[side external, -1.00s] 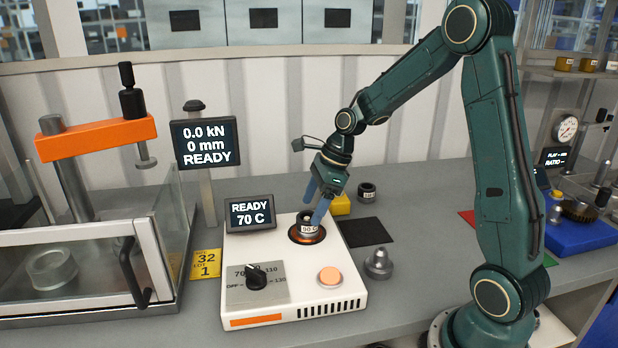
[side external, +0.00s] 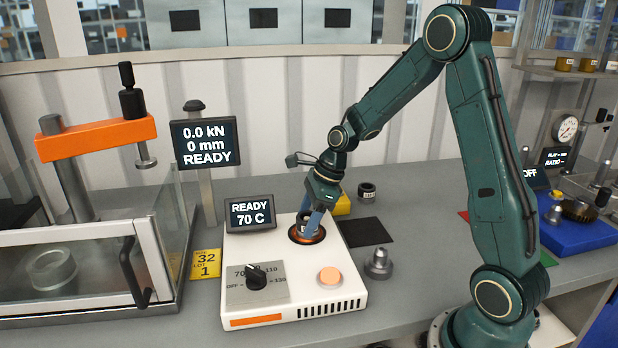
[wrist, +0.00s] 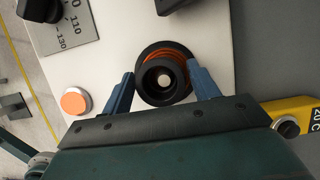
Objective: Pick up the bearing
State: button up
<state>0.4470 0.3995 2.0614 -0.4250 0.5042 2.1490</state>
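The bearing, a dark ring (wrist: 152,88) with a pale centre, sits on the round orange-glowing plate of the white heater (side external: 290,297). In the side view the bearing is partly hidden by my fingers. My gripper (wrist: 161,72) is open, with one blue finger on each side of the bearing in the wrist view. A gap shows between the left finger and the bearing; the right finger is close to its edge, and I cannot tell if it touches. In the side view my gripper (side external: 309,220) points down, low over the plate.
The heater's display (side external: 251,213) reads READY 70 C. A dark knob (side external: 256,277) and an orange button (side external: 330,277) are on its front. Another labelled ring (side external: 367,192), a black mat (side external: 363,232) and a metal part (side external: 378,264) lie to the right. The press (side external: 95,139) stands left.

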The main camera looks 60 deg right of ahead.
jog(key=c, duration=0.8)
jog(key=shift+r, duration=0.1)
notch_tip(320, 180, up, 10)
dwell(0.6)
